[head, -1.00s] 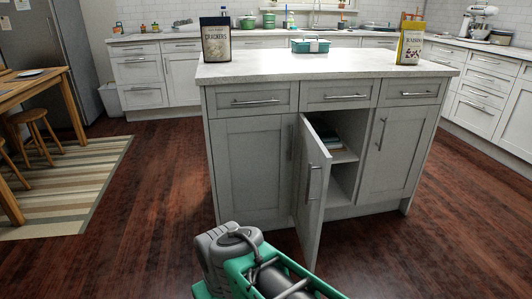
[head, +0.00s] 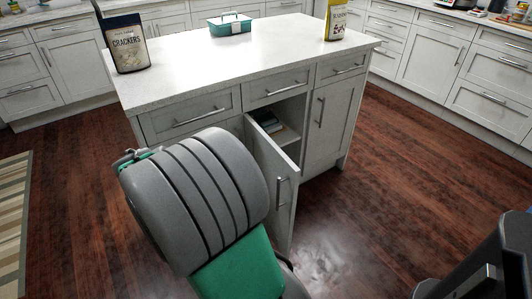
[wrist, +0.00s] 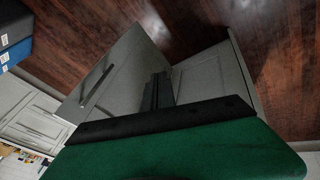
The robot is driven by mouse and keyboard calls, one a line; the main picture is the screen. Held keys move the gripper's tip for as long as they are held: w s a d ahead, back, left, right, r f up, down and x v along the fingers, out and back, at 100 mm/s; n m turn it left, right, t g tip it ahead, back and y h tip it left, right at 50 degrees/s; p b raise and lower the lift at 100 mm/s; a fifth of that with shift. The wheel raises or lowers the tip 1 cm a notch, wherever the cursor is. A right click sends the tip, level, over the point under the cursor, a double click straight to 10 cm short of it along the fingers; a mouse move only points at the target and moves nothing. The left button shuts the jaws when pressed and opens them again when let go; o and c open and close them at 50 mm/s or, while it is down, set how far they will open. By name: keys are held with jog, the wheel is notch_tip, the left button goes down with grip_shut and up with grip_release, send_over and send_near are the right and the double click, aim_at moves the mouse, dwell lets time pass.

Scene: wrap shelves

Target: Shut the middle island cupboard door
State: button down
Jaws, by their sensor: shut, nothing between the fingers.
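The middle island cupboard door (head: 279,184) stands ajar in the head view, hinged on its left and swung out toward me. Its bar handle (head: 281,192) is on the outer face. Behind it, the cupboard opening (head: 288,117) shows a shelf with books (head: 266,121). In the wrist view, a grey panel with a bar handle, seemingly this door (wrist: 122,68), lies just beyond my gripper (wrist: 158,92). The dark fingers are shut and empty. I cannot tell if they touch the panel. In the head view my arm hides the gripper and part of the island's left door.
The island worktop (head: 255,62) carries a crackers bag (head: 127,42), a teal container (head: 229,24) and a yellow-and-white bag (head: 338,20). The right island door (head: 328,121) is shut. Wall cabinets line the back and right. The floor (head: 385,175) right of the island is clear.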

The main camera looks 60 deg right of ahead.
jog(key=s+d+r+m+g+h+p, duration=0.2)
jog(key=s+d+r+m+g+p, duration=0.25)
jog(key=d, duration=0.55)
jog(key=s+d+f+t+b, duration=0.2)
jog(key=s+d+f, duration=0.4)
jog(key=shift+s+d+f+n, duration=0.3)
jog(key=shift+s+d+n, duration=0.05)
jog(key=shift+d, duration=0.05)
